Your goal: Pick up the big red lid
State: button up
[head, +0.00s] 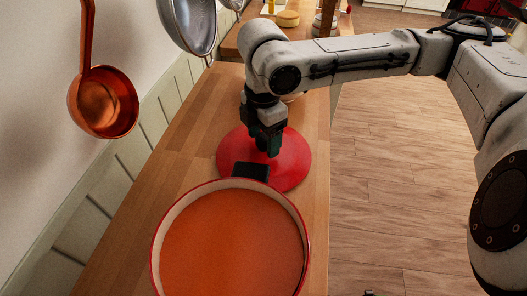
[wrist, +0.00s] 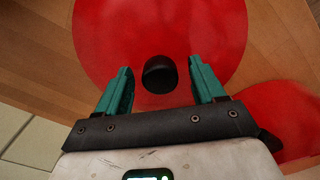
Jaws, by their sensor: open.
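The big red lid (head: 294,168) lies on the wooden counter just behind a pot. In the wrist view, the lid (wrist: 110,38) fills the upper middle, with a round black knob (wrist: 160,75) near its lower part. My gripper (head: 270,151) points down over the lid. In the wrist view, the green fingers of my gripper (wrist: 159,68) are spread apart, one on each side of the knob. Nothing is held between them. The knob is hidden behind my gripper in the head view.
A red-rimmed pot (head: 158,238) of orange contents stands in front, its black handle (head: 251,171) overlapping the lid in view. Another red surface (wrist: 270,110) shows at lower right. A copper pan (head: 104,102) and a metal pan (head: 190,24) hang at left. Floor (head: 385,200) is open at right.

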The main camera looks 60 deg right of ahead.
jog(key=shift+f, duration=0.15)
grip_shut()
dwell(0.6)
